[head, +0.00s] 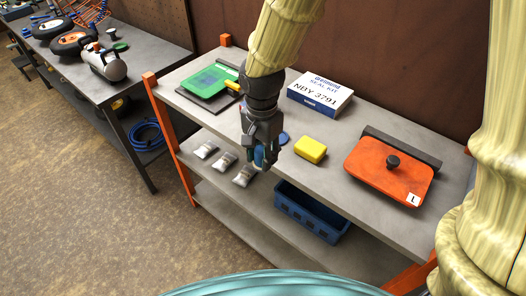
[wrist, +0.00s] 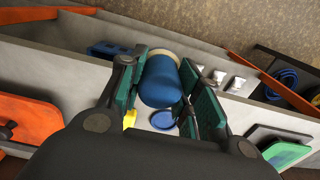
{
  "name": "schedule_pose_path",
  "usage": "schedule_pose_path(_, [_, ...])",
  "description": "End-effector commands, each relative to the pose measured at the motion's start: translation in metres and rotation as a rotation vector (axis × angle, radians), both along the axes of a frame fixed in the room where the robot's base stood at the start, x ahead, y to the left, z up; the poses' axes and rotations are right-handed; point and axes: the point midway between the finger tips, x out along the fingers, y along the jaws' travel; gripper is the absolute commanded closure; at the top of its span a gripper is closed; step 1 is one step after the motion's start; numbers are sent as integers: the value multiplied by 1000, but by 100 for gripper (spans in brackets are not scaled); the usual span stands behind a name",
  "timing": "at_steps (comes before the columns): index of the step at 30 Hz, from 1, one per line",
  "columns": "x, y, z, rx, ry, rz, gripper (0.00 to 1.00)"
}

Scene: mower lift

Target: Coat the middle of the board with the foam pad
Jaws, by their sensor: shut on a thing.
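My gripper (head: 262,158) is shut on a blue cylinder with a pale tan end, which looks like the foam pad (wrist: 160,82). It is held between the two fingers, above the front part of the grey bench, and its tan end faces away from the wrist camera. An orange board (head: 388,172) with a black knob and an "L" label lies at the bench's right. A green board (head: 208,82) on a dark plate lies at the far left; it also shows in the wrist view (wrist: 286,153). My gripper is apart from both boards.
A yellow block (head: 310,149), a blue disc (wrist: 163,119) and a white seal kit box (head: 320,93) sit on the bench. Several silvery packets (head: 243,175) and a blue crate (head: 310,213) are on the lower shelf. Orange posts stand at the bench corners.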

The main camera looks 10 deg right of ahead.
Motion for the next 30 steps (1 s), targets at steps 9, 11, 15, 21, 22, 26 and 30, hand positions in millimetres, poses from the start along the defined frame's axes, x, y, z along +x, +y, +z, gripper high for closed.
schedule_pose_path(9, [0,0,0,0,0,0,86])
schedule_pose_path(11, [0,0,0,0,0,0,86])
schedule_pose_path(15, [0,-1,-2,1,2,8,86])
schedule_pose_path(21, [-14,-8,-21,6,12,125,86])
schedule_pose_path(22, [-20,-10,-25,8,12,156,86])
schedule_pose_path(26, [-55,-20,-45,12,12,315,86])
schedule_pose_path(30, [-103,-33,-67,12,1,505,86])
